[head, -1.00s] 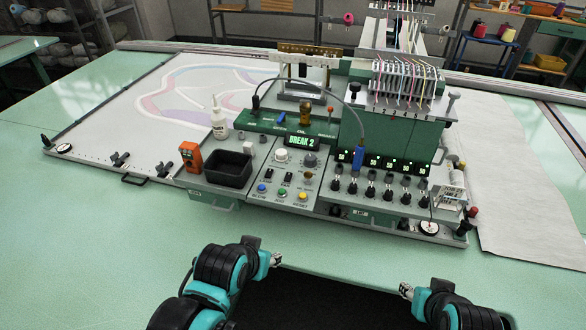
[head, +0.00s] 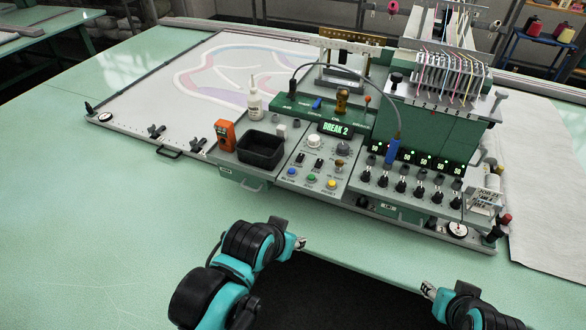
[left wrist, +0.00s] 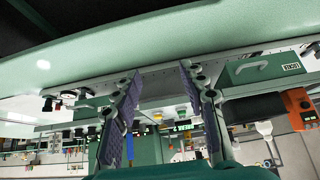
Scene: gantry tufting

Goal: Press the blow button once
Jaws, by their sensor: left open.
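The blow button (head: 291,172) is the blue round button at the left end of the front row on the sloped grey control panel (head: 306,186). A green button (head: 311,178) and a yellow button (head: 332,184) sit to its right. My left gripper (head: 300,243) is in front of the panel, near the table's front edge, apart from the button. In the left wrist view its two fingers (left wrist: 160,72) are spread with nothing between them. My right gripper (head: 428,290) is at the lower right, and its small tip does not show whether it is open.
A black tray (head: 262,150), an orange device (head: 225,135) and a white bottle (head: 254,100) stand left of the buttons. A display (head: 336,128) reads BREAK 2. Knobs and a blue-plugged cable (head: 392,150) are to the right. The green table (head: 120,220) is clear at the left.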

